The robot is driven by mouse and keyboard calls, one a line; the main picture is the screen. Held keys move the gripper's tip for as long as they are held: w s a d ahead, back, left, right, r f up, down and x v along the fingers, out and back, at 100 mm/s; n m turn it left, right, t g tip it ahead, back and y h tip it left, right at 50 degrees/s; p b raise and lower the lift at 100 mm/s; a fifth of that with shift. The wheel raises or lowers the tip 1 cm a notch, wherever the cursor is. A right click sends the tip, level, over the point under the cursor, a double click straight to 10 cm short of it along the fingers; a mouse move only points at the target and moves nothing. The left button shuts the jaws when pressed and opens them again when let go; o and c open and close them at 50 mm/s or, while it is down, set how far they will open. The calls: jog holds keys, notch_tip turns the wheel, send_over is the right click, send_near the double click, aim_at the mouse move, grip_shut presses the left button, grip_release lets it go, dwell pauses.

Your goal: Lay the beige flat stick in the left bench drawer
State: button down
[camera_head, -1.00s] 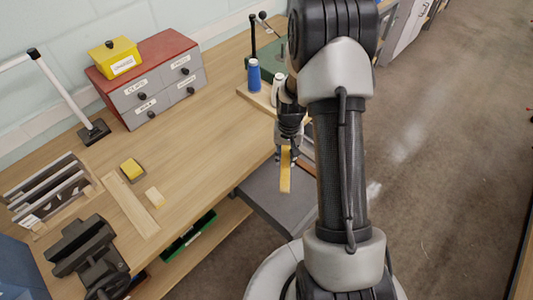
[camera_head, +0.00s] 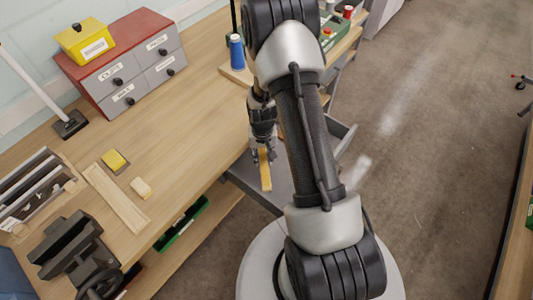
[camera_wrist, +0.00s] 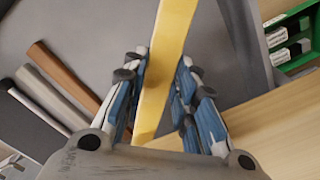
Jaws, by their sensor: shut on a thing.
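My gripper (camera_head: 262,154) is shut on the beige flat stick (camera_head: 265,172), which hangs down from the jaws. The wrist view shows the stick (camera_wrist: 166,55) running up between the fingers (camera_wrist: 160,95). The open grey bench drawer (camera_head: 237,183) juts out from under the bench's front edge, behind and below the stick. Its grey floor (camera_wrist: 110,22) fills much of the wrist view. The stick appears over the drawer, but its height above the floor is hard to tell. My arm hides part of the drawer.
The wooden bench top (camera_head: 180,120) lies left of my gripper. A brown strip (camera_wrist: 62,72) and other strips show at the wrist view's left. A green bin (camera_head: 182,224) sits on the lower shelf.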

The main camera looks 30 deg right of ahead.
aim_at(263, 159)
jog(key=shift+f+b, duration=2.05)
jog(key=shift+f, duration=1.15)
jog(key=shift+f+b, duration=0.5)
jog(key=shift+f, duration=0.15)
jog(key=c, duration=1.2)
grip_release()
jog(key=shift+r, duration=0.1)
notch_tip(263, 159, up, 12)
jog(key=shift+f, duration=0.1)
